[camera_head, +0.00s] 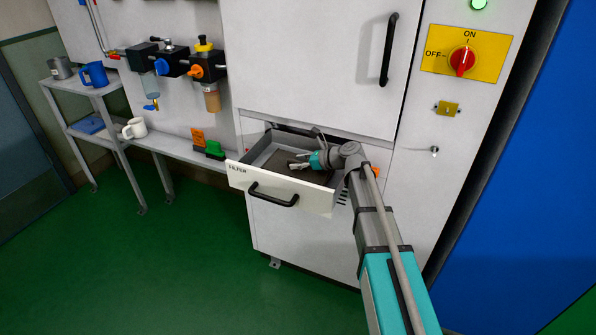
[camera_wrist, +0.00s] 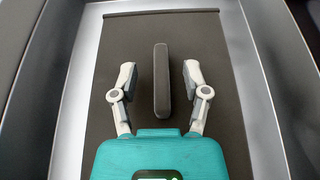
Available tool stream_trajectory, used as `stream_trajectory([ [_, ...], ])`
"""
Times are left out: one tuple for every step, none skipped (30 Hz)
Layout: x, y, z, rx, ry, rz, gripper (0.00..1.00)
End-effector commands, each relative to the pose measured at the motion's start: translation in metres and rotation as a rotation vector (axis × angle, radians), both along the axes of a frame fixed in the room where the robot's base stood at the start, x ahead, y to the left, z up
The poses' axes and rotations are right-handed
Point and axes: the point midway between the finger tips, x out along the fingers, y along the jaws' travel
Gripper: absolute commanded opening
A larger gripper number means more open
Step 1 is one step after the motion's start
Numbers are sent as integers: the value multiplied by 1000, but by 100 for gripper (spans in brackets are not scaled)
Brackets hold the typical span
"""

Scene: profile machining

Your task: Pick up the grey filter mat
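The grey filter mat (camera_wrist: 125,40) lies in the open drawer labelled FILTER (camera_head: 237,176). In the wrist view it is a dark grey flat sheet with a raised dark bar-shaped grip (camera_wrist: 161,80) in its middle. In the head view only a part of the mat (camera_head: 290,158) shows behind the drawer front. My gripper (camera_head: 293,163) is inside the drawer above the mat. In the wrist view the two fingers of my gripper (camera_wrist: 159,75) stand open, one on each side of the grip, with a gap on both sides. The gripper is empty.
The drawer walls (camera_wrist: 258,90) stand close around the mat. The drawer handle (camera_head: 273,197) is on its front. A cabinet door with a black handle (camera_head: 389,50) is above. Green floor in front is clear.

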Motion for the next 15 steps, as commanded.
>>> stream_trajectory([
  [0,0,0,0,0,0,53],
  [0,0,0,0,0,0,47],
  [0,0,0,0,0,0,40],
  [0,0,0,0,0,0,34],
  [0,0,0,0,0,0,28],
  [0,0,0,0,0,1,21],
  [0,0,0,0,0,1,15],
  [0,0,0,0,0,1,10],
  [0,0,0,0,0,1,2],
  [0,1,0,0,0,1,0],
  [0,1,0,0,0,1,0],
  [0,1,0,0,0,1,0],
  [0,1,0,0,0,1,0],
  [0,1,0,0,0,1,0],
  [0,1,0,0,0,1,0],
])
